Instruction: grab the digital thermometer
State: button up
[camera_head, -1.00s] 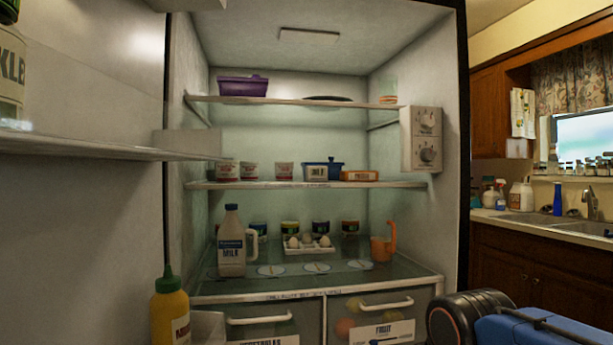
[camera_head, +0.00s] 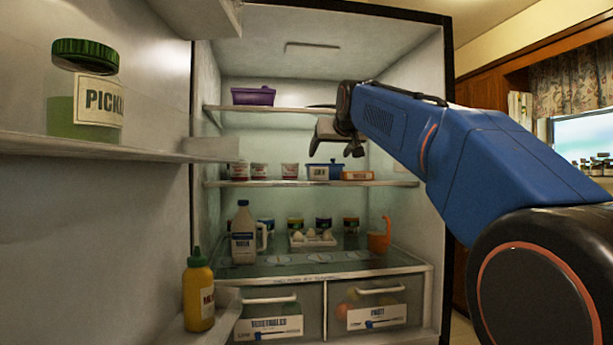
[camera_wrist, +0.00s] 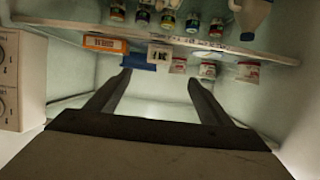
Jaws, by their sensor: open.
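I cannot make out a digital thermometer for certain in any view. My gripper (camera_head: 340,146) is open and empty, raised in front of the fridge between the top and middle shelves. In the wrist view, its two fingers (camera_wrist: 158,80) stand apart with nothing between their tips. The wrist picture is upside down. Beyond the fingers, the middle shelf holds a blue container (camera_head: 325,172) and an orange box (camera_head: 357,175), which also shows in the wrist view (camera_wrist: 105,44). My arm hides the right part of the top shelf.
A purple container (camera_head: 254,96) sits on the top shelf. White cups (camera_head: 259,171) stand left on the middle shelf. A milk jug (camera_head: 243,235), eggs (camera_head: 312,238) and orange cup (camera_head: 379,237) stand lower. A dial box (camera_wrist: 18,80) shows in the wrist view. The open door holds mustard (camera_head: 199,290).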

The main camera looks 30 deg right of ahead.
send_near(320, 169)
jog(key=x, duration=0.5)
jog(key=shift+w+a, duration=0.15)
jog(key=shift+w, duration=0.1)
jog(key=shift+x, duration=3)
jog(key=shift+s, duration=0.1)
jog(key=shift+c, duration=0.4)
jog(key=c, duration=1.1)
